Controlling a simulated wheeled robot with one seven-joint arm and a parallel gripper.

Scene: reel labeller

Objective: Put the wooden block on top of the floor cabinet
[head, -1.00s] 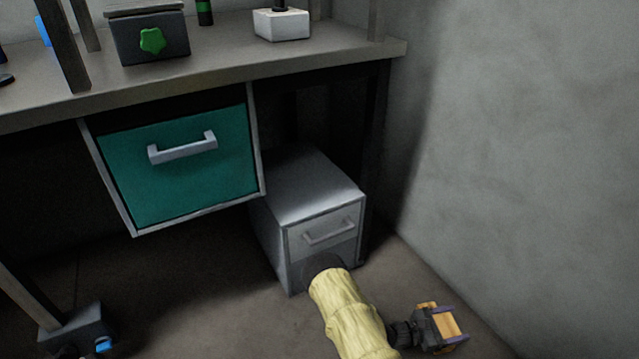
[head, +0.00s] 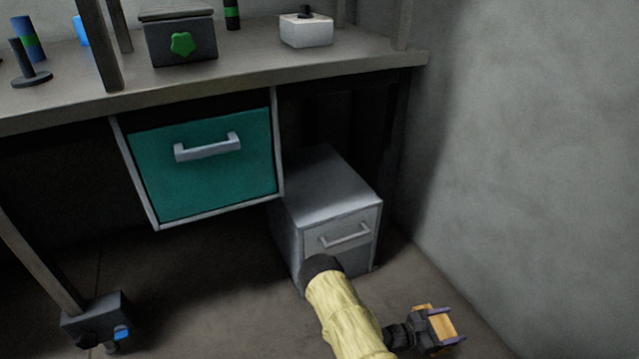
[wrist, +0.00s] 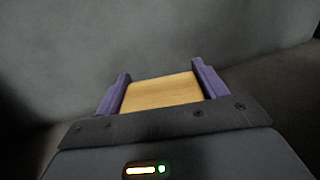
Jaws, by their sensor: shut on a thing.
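The wooden block (head: 437,326) is light orange-brown and sits between the purple fingers of my gripper (head: 446,326), low at the right in the head view. In the wrist view the block (wrist: 163,92) fills the gap between the two fingers, and my gripper (wrist: 160,88) is shut on it. The floor cabinet (head: 328,192) is a small grey box with a drawer and handle on its front, standing under the bench. Its top looks bare. My gripper is to the right of the cabinet and apart from it. My arm hides part of the cabinet's lower front.
The bench top (head: 250,77) overhangs the cabinet, with a teal drawer (head: 205,165) hanging beside it on the left. A grey wall (head: 530,150) stands close on the right. A white box (head: 306,31) and a dark bin (head: 180,42) stand on the bench.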

